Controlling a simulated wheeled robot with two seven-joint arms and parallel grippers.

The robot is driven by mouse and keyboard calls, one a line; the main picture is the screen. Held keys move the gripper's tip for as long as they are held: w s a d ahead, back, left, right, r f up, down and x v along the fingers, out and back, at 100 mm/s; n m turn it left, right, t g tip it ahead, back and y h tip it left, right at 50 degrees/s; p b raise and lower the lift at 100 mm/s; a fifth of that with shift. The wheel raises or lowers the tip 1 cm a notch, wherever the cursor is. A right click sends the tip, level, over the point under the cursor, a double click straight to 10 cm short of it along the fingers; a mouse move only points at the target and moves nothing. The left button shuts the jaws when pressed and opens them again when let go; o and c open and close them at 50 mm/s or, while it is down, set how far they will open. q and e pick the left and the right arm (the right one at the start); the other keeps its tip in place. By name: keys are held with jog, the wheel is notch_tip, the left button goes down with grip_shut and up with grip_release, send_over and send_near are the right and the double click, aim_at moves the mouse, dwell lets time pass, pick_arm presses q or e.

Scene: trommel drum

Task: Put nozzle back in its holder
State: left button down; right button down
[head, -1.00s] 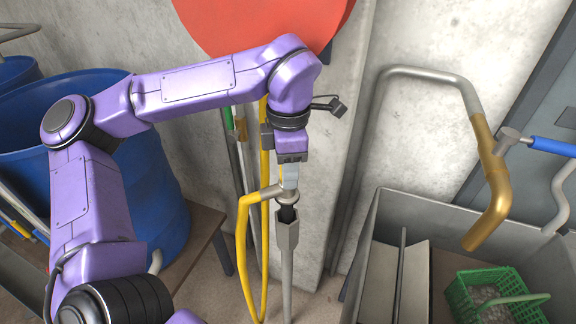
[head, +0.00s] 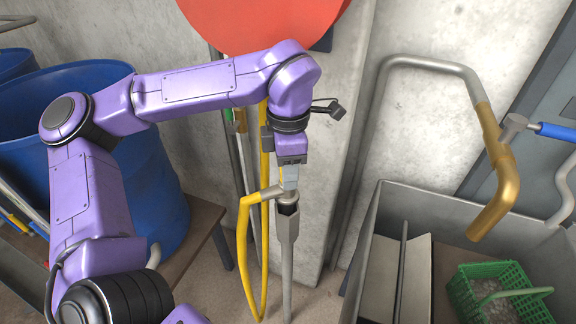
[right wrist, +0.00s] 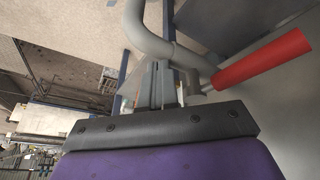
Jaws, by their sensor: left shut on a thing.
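The nozzle (head: 270,193) is a grey fitting on the end of a yellow hose, in the middle of the head view. My left gripper (head: 290,180) is shut on it from above. The holder (head: 287,228) is a grey upright post with a wider cup at its top, directly below the gripper. The nozzle's lower end is at the cup's mouth and appears to be inside it; how deep it sits is hidden. In the right wrist view, grey parts of my right gripper (right wrist: 165,85) show beyond the black edge, but its jaws are unclear.
The yellow hose (head: 243,250) hangs in a loop left of the post. Blue barrels (head: 150,190) stand at left. A grey bin (head: 378,215) with a green basket (head: 490,275) is at right, below a bent pipe with a gold end (head: 497,190). A red-ended pipe (right wrist: 265,58) is near my right wrist.

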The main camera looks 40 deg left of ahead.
pick_arm(q)
jog(key=shift+a+f, duration=0.15)
jog(key=shift+f, duration=0.1)
pick_arm(e)
jog(key=shift+f, duration=0.1)
pick_arm(q)
jog(key=shift+f, duration=0.15)
pick_arm(e)
jog(key=shift+a+f, duration=0.1)
